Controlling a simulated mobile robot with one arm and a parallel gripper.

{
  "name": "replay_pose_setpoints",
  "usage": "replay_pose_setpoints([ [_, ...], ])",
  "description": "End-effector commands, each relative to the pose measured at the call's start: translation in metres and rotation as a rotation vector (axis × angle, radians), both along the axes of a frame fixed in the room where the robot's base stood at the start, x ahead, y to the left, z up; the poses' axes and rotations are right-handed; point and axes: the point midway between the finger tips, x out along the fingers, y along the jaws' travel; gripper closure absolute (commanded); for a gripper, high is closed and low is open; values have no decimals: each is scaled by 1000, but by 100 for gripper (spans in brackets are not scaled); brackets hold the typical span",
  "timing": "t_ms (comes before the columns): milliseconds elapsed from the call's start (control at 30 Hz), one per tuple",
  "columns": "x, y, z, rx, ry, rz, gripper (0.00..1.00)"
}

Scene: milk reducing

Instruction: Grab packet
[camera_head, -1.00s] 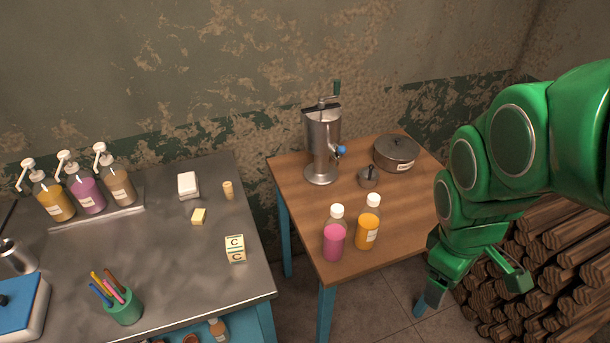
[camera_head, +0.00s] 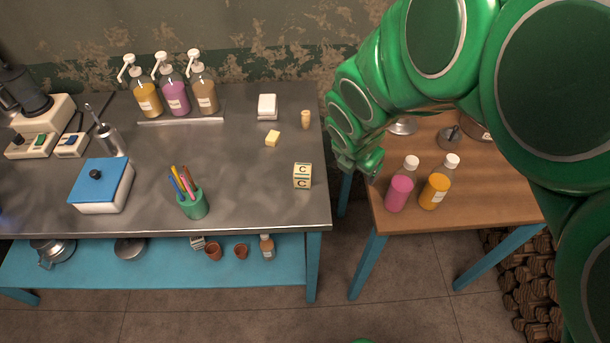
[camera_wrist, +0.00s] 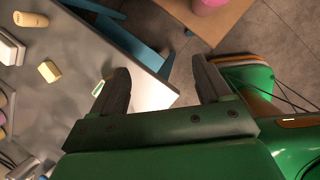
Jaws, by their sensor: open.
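The packet seems to be the small cream box marked with a C (camera_head: 302,176), standing near the right edge of the metal table (camera_head: 260,205). In the wrist view a small part of a pale box with green marks (camera_wrist: 98,88), likely the same one, shows beside the left finger, which hides the rest. My gripper (camera_wrist: 160,65) is open, with nothing between its fingers. In the head view my gripper (camera_head: 362,168) is over the gap between the two tables, to the right of the packet and apart from it.
A yellow block (camera_head: 273,139), a tan cork-like piece (camera_head: 305,119) and a green pen cup (camera_head: 194,205) stand around the packet. A pink bottle (camera_head: 400,187) and an orange bottle (camera_head: 436,184) stand on the wooden table (camera_head: 480,195), close to my gripper.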

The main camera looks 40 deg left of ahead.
Motion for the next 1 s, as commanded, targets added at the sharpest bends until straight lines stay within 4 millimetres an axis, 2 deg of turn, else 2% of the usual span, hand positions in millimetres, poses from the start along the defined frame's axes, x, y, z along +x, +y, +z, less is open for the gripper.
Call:
replay_pose_setpoints([
  [33, -9, 20, -6, -10, -10, 97, 22],
  [100, -21, 44, -14, -27, -27, 232, 22],
  [200, -38, 74, -25, -46, -50, 399, 22],
  [333, -56, 100, -33, -60, -75, 550, 22],
  [533, -64, 114, -40, -69, -88, 630, 22],
  [800, -57, 118, -57, -69, -88, 629, 22],
  [1000, -54, 120, -63, -66, -89, 628, 22],
])
